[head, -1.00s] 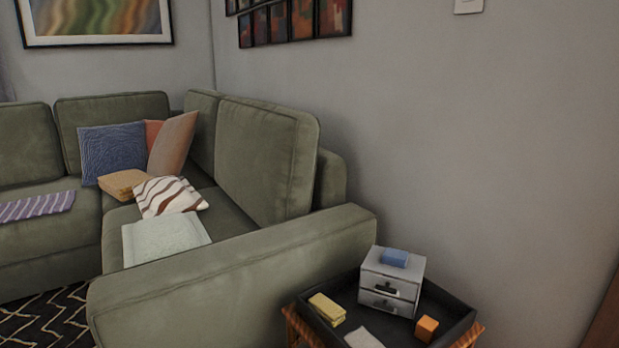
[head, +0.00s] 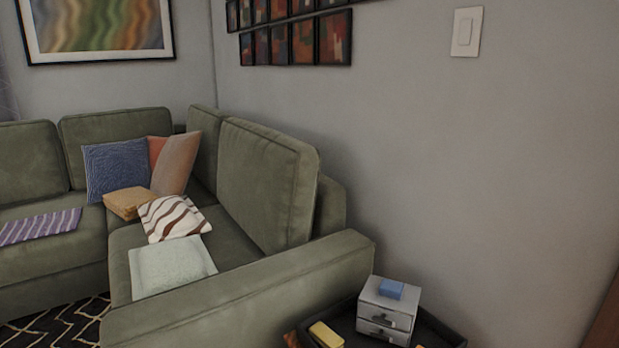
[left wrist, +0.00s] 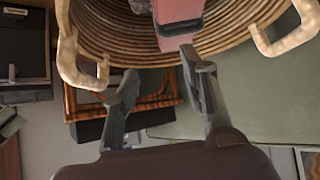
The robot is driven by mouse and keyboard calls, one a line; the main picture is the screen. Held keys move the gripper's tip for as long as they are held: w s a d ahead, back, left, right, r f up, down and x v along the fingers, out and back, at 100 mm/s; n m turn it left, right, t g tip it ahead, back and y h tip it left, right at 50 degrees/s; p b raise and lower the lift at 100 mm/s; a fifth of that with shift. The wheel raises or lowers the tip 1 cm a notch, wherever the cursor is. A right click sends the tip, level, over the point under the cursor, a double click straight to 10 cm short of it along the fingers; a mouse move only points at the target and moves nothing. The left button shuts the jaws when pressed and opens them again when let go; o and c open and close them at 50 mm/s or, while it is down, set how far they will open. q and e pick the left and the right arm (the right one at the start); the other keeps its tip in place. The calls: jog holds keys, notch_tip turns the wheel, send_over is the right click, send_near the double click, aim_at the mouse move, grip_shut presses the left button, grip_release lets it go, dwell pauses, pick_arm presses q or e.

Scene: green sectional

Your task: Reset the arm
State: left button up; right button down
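Neither arm shows in the head view. In the left wrist view my left gripper (left wrist: 160,66) has its two dark fingers spread apart, with nothing held between them. Beyond the fingertips is a round woven basket (left wrist: 110,35) with pale loop handles. A pink-red object (left wrist: 178,15) shows at the basket, near the right-hand fingertip; I cannot tell what it is or whether the finger touches it. My right gripper is not in view.
A green sectional (head: 265,175) fills the left of the head view, with cushions and folded cloths on it. Grey wall stands behind.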

pick_arm(q)
jog(key=s+a+f+g+p, duration=0.2)
jog(key=s+f+p, duration=0.1)
jog(key=s, duration=0.7)
jog(key=s+a+f+g+y+p, duration=0.1)
jog(key=s+a+f+g+p, duration=0.2)
jog(key=s+p, duration=0.3)
jog(key=s+a+f+g+y+p, duration=0.1)
jog(key=s+a+f+g+p, duration=0.1)
jog(key=s, duration=1.3)
notch_tip(320, 180, down, 3)
jog(key=g+p, duration=0.1)
jog(key=p, duration=0.2)
jog(key=shift+s+a, duration=0.25)
jog(key=shift+a, duration=0.05)
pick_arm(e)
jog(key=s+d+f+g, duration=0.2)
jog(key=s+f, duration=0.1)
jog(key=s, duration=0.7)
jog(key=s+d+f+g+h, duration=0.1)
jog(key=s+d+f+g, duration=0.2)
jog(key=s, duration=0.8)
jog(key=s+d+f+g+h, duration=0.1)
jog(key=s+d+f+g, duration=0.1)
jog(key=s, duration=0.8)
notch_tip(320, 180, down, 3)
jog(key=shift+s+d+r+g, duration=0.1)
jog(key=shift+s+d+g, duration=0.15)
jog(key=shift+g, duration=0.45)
